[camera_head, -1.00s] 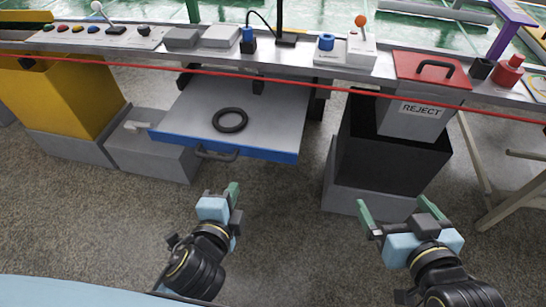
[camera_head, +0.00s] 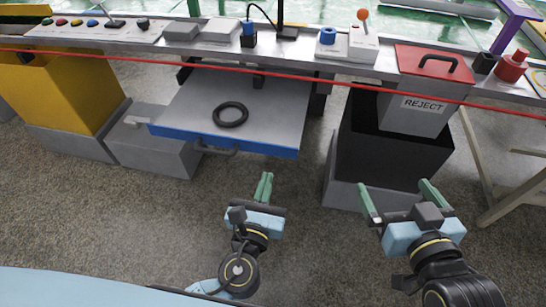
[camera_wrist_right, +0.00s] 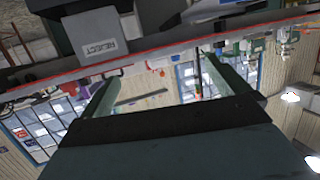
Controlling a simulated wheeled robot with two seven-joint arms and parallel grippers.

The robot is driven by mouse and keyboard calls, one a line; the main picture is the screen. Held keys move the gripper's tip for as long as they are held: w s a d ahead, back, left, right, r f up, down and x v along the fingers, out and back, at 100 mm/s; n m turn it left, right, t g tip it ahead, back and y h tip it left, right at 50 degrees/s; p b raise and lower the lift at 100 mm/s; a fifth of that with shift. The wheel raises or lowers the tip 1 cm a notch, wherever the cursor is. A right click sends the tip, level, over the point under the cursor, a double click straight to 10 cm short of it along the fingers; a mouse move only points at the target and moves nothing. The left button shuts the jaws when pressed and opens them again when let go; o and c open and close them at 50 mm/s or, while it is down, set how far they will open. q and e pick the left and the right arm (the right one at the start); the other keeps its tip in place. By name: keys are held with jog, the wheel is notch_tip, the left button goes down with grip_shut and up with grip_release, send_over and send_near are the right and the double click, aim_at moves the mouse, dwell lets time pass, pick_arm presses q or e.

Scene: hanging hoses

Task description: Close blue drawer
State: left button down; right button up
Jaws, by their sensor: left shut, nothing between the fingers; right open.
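The blue drawer (camera_head: 225,143) is pulled out below the bench in the head view. It has a blue front edge, a grey tray and a dark handle (camera_head: 217,152) on its front. A black ring (camera_head: 230,114) lies in the tray. My left gripper (camera_head: 264,186) is shut and empty, in front of and below the drawer front, apart from the handle. My right gripper (camera_head: 397,200) is open and empty, in front of the reject bin at the right. Its two fingers also show spread in the right wrist view (camera_wrist_right: 158,85).
A dark reject bin (camera_head: 392,150) stands right of the drawer. A grey box (camera_head: 150,145) and a yellow cabinet (camera_head: 70,95) stand at the left. A red line (camera_head: 300,77) runs along the bench front. The floor before the drawer is clear.

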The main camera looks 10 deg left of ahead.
aim_at(275, 146)
pick_arm(q)
jog(key=w+b, duration=0.1)
jog(key=w, duration=0.5)
jog(key=shift+w+d, duration=0.1)
jog(key=shift+w, duration=0.8)
pick_arm(e)
notch_tip(275, 146, up, 7)
jog(key=a+t+y, duration=0.1)
jog(key=t+y, duration=0.1)
jog(key=t, duration=0.2)
jog(key=shift+w+a+r+t, duration=0.2)
jog(key=shift+w+a+t, duration=0.1)
jog(key=shift+t, duration=0.1)
pick_arm(q)
jog(key=shift+w, duration=0.1)
